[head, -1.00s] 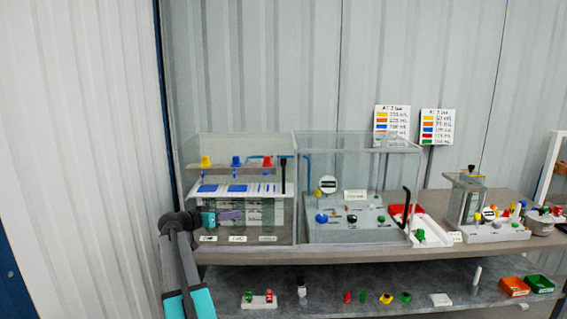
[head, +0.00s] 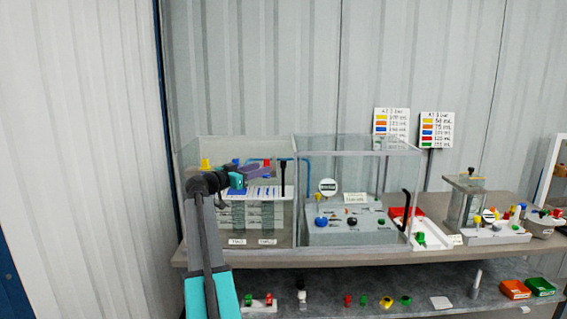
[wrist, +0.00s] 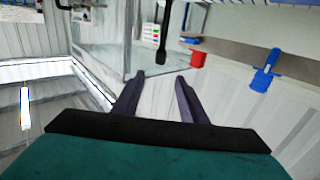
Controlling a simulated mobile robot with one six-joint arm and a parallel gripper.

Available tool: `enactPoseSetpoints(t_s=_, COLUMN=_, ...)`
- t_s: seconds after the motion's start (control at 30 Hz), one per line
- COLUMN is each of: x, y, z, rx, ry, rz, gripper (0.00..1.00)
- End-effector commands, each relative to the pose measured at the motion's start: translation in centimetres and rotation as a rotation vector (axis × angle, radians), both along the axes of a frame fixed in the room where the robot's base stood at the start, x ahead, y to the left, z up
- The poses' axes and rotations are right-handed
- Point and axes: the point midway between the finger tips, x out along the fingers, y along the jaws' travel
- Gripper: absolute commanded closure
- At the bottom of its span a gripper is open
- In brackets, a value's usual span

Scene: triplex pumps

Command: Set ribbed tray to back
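What looks like the ribbed tray is a white, striped piece with blue patches (head: 262,191) in the left clear case; my arm hides part of it. A black upright handle (head: 283,172) rises at its right end. In the wrist view, a black handle (wrist: 162,45) shows ahead of the fingers, apart from them. My gripper (head: 258,169) is over the tray, left of the handle, in the head view. In the wrist view, my gripper (wrist: 158,80) has its two dark fingers apart with nothing between them.
A yellow knob (head: 206,164) and a red knob (head: 267,163) stand at the case's upper bar. A clear wall (head: 297,205) divides it from the grey pump panel (head: 345,237) on the right. A lower shelf (head: 375,282) holds several small parts.

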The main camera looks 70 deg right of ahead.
Motion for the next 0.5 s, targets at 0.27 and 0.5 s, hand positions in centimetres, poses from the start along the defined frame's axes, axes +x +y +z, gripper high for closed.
enactPoseSetpoints(t_s=0.27, x=-1.0, y=-2.3, z=0.2, rx=0.0, ry=0.0, rz=-0.001, gripper=0.61)
enactPoseSetpoints(t_s=0.5, x=-2.3, y=-5.4, z=0.2, rx=0.001, ry=0.001, rz=-0.001, gripper=0.61)
